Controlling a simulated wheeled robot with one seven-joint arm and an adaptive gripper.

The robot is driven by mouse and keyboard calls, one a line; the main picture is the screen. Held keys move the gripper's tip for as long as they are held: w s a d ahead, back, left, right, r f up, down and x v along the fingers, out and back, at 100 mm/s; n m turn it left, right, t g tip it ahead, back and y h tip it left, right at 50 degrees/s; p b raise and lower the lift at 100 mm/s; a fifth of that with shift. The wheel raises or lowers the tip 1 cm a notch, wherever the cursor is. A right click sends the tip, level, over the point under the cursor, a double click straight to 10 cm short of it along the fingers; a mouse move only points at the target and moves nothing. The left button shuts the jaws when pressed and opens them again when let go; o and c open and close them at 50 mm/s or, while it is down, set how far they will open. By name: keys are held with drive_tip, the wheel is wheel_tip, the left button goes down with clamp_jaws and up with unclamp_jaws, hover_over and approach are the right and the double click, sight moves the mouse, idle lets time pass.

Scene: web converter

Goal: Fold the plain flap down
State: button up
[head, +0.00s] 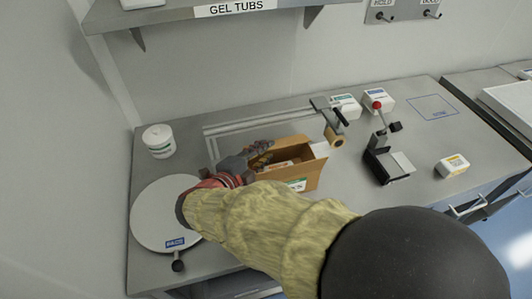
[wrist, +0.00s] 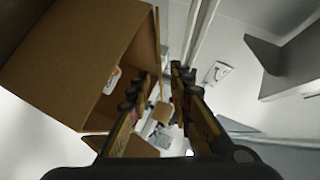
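An open brown cardboard box (head: 300,176) stands on the bench in the middle of the head view, with flaps raised and something pale inside. A flap with a white patch (head: 320,149) stands out at its right end. My gripper (head: 264,152) is at the box's left end, close to its top edge; my forearm hides part of that side. In the wrist view the box (wrist: 80,60) fills the upper left. My gripper's two fingers (wrist: 163,80) are apart there, with the box beside the left finger. I cannot tell which flap is the plain one, or whether a finger touches it.
A metal frame with a tape head (head: 335,133) stands behind and right of the box. A round white turntable (head: 152,215) and a white tub (head: 158,141) are at left. A red-knobbed device (head: 381,140) and small white boxes (head: 453,167) are at right.

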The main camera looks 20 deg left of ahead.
drive_tip(key=shift+w+d+f, duration=0.2)
drive_tip(key=shift+w, duration=0.35)
drive_tip(key=c, duration=0.3)
clamp_jaws()
